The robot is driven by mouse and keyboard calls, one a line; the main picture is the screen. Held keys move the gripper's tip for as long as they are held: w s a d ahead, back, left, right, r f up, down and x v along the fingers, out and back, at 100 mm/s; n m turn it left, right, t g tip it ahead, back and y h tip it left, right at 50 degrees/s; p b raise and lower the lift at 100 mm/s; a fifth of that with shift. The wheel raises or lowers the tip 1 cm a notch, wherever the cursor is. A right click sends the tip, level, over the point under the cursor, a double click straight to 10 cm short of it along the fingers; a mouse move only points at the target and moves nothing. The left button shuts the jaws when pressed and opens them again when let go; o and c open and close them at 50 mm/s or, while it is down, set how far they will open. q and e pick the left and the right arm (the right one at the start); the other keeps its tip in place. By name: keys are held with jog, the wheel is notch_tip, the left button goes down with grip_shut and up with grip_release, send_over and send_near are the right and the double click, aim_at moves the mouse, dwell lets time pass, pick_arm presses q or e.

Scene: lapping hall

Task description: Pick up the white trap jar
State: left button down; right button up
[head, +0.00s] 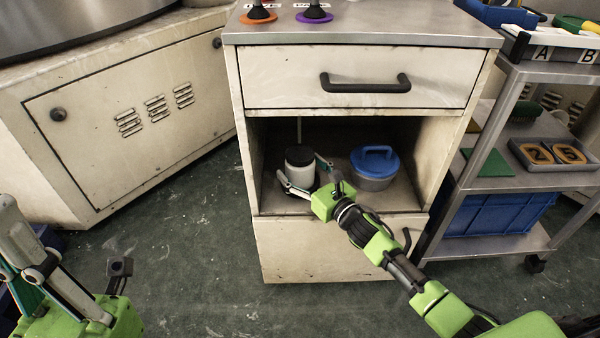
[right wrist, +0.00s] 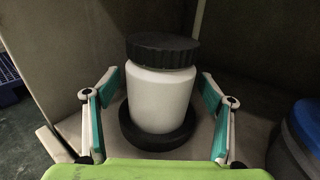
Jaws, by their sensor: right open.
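The white trap jar (head: 299,169) with a black lid stands upright in the open compartment of the cabinet, at the left. In the right wrist view the jar (right wrist: 160,98) stands on a round black base (right wrist: 158,138). My right gripper (head: 308,176) reaches into the compartment and is open. Its fingers (right wrist: 157,103) are on either side of the jar, with a gap visible at each side. My left gripper (head: 50,275) is at the lower left of the head view, away from the cabinet; its fingertips are not clear enough to tell how they stand.
A grey-blue pot with a blue handled lid (head: 375,165) stands right of the jar in the same compartment. A closed drawer (head: 360,97) is above. A shelf trolley (head: 500,183) stands at the right. Green floor (head: 190,270) is open at the left.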

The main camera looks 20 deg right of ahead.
jog(key=c, duration=1.3)
jog(key=shift+r, duration=0.1)
